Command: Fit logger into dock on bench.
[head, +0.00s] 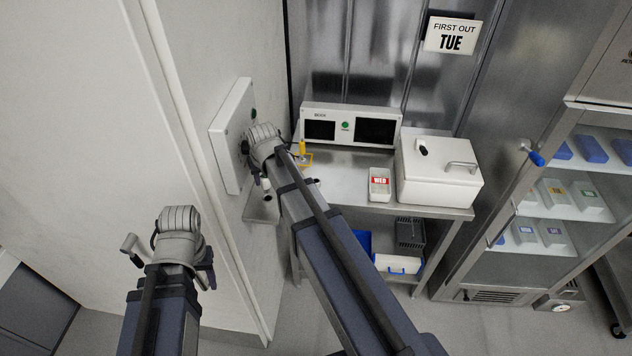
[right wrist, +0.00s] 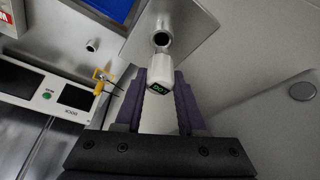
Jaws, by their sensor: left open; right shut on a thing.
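My right gripper (right wrist: 161,80) is shut on the white logger (right wrist: 160,72), which has a small dark display with green digits. A round metal-rimmed opening (right wrist: 162,38) shows just beyond the logger; contact cannot be told. My left gripper (head: 182,240) is open, away from the bench.
A yellow piece (head: 302,147) stands on the bench near my right wrist. A small box labelled WED (head: 380,187) and a white lidded box (head: 438,172) stand to the right. The wall with a pale panel (head: 232,135) is close on the left. A glass-door cabinet (head: 560,200) stands at right.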

